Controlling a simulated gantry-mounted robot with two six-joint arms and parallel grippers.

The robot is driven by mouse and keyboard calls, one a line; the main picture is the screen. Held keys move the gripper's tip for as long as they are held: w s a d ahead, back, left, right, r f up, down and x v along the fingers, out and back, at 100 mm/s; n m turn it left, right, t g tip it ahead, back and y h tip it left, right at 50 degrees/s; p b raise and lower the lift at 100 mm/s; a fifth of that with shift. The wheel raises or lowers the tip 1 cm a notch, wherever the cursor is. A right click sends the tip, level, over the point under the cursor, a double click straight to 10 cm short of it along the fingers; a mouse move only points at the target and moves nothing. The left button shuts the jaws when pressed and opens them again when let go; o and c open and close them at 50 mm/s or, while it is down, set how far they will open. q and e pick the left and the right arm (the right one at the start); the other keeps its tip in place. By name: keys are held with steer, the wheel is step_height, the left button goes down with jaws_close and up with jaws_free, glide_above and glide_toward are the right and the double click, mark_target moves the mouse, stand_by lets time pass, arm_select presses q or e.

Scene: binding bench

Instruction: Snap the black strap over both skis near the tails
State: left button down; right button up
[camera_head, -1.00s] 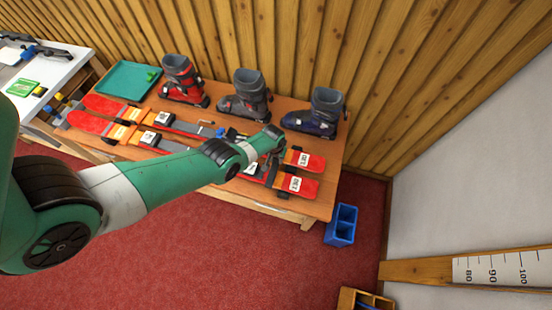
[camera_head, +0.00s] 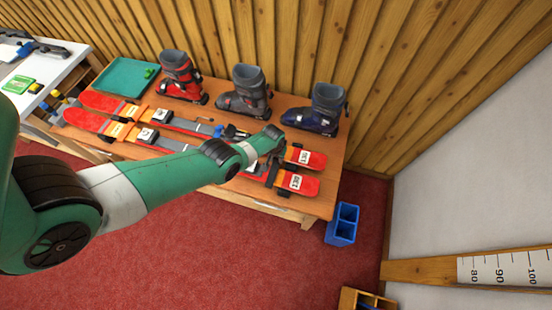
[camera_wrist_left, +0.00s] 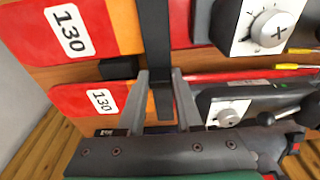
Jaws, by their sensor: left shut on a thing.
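Two red skis lie side by side on the bench, the back ski (camera_head: 313,160) and front ski (camera_head: 305,187) showing their right ends with white labels. In the left wrist view the upper ski (camera_wrist_left: 25,38) and lower ski (camera_wrist_left: 62,100) have "130" labels. The black strap (camera_wrist_left: 154,35) runs down across the upper ski towards the lower one. My left gripper (camera_wrist_left: 160,85) is shut on its lower part, with a grey finger on each side. My right gripper is not in view.
Three ski boots, red (camera_head: 180,78), grey (camera_head: 245,95) and dark blue (camera_head: 318,110), stand along the back of the bench (camera_head: 322,206). A green tray (camera_head: 124,77) is at the back left. Bindings (camera_wrist_left: 232,112) sit right of the fingers. A blue bin (camera_head: 342,225) stands on the floor.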

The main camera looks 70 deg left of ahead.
mark_target(276, 160)
arm_select(q)
steer(key=shift+f, duration=0.2)
steer(key=c, duration=0.5)
jaws_free()
steer(key=shift+o, duration=0.2)
steer(key=o, duration=0.4)
steer(key=shift+o, duration=0.2)
steer(key=shift+r, duration=0.2)
step_height(276, 160, up, 10)
steer(key=p, duration=1)
